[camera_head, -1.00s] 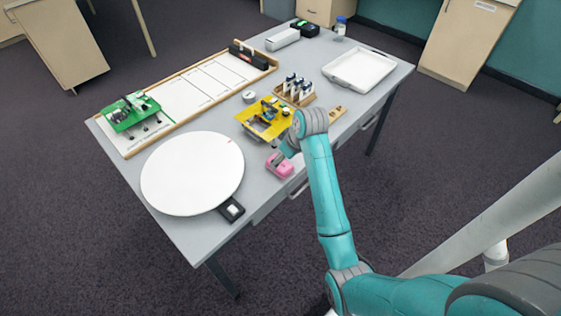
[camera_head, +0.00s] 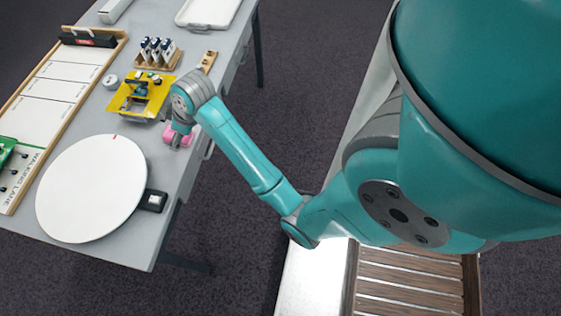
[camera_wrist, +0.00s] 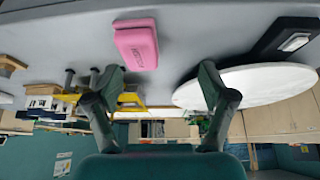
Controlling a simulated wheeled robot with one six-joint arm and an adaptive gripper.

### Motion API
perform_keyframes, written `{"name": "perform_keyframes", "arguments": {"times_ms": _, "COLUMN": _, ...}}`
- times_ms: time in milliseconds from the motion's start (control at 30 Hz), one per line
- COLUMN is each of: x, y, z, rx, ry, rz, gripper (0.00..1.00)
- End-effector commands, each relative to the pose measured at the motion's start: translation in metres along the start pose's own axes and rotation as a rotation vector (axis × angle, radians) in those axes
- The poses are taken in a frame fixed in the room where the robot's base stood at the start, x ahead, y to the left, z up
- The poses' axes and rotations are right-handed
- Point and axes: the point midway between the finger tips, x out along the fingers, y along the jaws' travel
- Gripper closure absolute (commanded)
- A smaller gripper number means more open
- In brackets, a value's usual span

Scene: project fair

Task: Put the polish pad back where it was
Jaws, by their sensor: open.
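A pink block (camera_head: 171,139), likely the polish pad, lies on the grey table near its front edge, between the yellow stand and the white disc. In the wrist view the pink block (camera_wrist: 137,42) shows dark lettering too small to read. My gripper (camera_head: 180,126) is above the block and hides part of it in the head view. In the wrist view my gripper (camera_wrist: 162,82) has its two fingers wide apart with nothing held between them. The block appears beyond the fingertips, apart from them.
A large white disc (camera_head: 92,188) with a black switch box (camera_head: 154,200) stands left of the block. A yellow stand (camera_head: 128,107), a wooden holder with several bottles (camera_head: 157,66) and a white tray (camera_head: 208,12) are farther back. A lane board (camera_head: 76,92) lies along the far side.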

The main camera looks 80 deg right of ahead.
Motion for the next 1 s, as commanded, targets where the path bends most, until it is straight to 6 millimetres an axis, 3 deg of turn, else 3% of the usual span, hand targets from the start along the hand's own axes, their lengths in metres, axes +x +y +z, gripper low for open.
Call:
{"name": "perform_keyframes", "arguments": {"times_ms": 33, "x": 0.012, "y": -0.016, "z": 0.016, "rx": 0.005, "ry": 0.016, "rz": 0.002, "gripper": 0.18}}
{"name": "perform_keyframes", "arguments": {"times_ms": 200, "x": 0.035, "y": -0.053, "z": 0.054, "rx": 0.028, "ry": 0.104, "rz": 0.031, "gripper": 0.18}}
{"name": "perform_keyframes", "arguments": {"times_ms": 467, "x": 0.039, "y": -0.103, "z": 0.117, "rx": 0.051, "ry": 0.241, "rz": 0.067, "gripper": 0.18}}
{"name": "perform_keyframes", "arguments": {"times_ms": 767, "x": 0.003, "y": -0.149, "z": 0.187, "rx": 0.056, "ry": 0.405, "rz": 0.087, "gripper": 0.18}}
{"name": "perform_keyframes", "arguments": {"times_ms": 1000, "x": -0.052, "y": -0.174, "z": 0.233, "rx": 0.047, "ry": 0.543, "rz": 0.08, "gripper": 0.18}}
